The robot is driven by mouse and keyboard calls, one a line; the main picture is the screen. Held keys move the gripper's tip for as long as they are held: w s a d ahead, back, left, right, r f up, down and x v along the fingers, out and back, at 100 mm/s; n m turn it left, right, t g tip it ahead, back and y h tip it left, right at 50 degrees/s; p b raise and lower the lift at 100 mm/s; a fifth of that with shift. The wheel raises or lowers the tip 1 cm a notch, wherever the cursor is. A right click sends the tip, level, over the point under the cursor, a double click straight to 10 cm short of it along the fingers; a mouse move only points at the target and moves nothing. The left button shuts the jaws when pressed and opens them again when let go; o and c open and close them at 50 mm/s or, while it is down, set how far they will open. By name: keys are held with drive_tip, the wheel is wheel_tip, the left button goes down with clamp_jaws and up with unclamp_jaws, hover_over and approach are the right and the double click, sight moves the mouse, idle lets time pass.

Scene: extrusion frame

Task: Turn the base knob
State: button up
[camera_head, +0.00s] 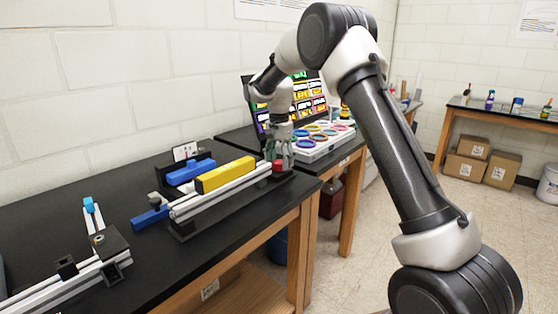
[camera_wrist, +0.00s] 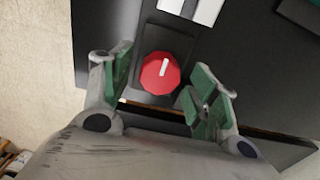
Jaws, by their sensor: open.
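The base knob (camera_wrist: 160,73) is red and round with a white pointer line, on a dark base plate in the wrist view. In the head view the red knob (camera_head: 278,166) sits at the right end of the extrusion frame (camera_head: 222,194), near the table's edge. My gripper (camera_wrist: 160,86) is open, with one green-padded finger on each side of the knob and a visible gap to each. In the head view my gripper (camera_head: 279,158) is at the knob, reaching down from above. Whether the fingertips are level with the knob cannot be told.
A yellow block (camera_head: 226,174) and a blue block (camera_head: 191,172) lie along the frame, left of the knob. Another rail assembly (camera_head: 75,277) stands at the table's left. A tray with coloured rings (camera_head: 322,140) and a screen stand behind. The black tabletop (camera_head: 150,238) has free room in front.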

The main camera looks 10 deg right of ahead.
sight(279, 161)
wheel_tip(279, 161, up, 12)
idle(0.4)
drive_tip(key=s+d+f+n, duration=0.1)
drive_tip(key=s+f+n, duration=0.3)
drive_tip(key=f+n, duration=0.15)
drive_tip(key=s+d+r+n+t, duration=0.1)
drive_tip(key=s+d, duration=0.3)
drive_tip(key=s, duration=0.9)
drive_tip(key=s+d+r+n+t, duration=0.2)
drive_tip(key=s+d+r, duration=0.2)
drive_tip(key=s, duration=0.9)
drive_tip(key=s+d+r+n+t, duration=0.1)
drive_tip(key=s+d, duration=0.5)
drive_tip(key=s, duration=0.8)
drive_tip(key=shift+r+n, duration=0.65)
drive_tip(key=shift+r, duration=0.35)
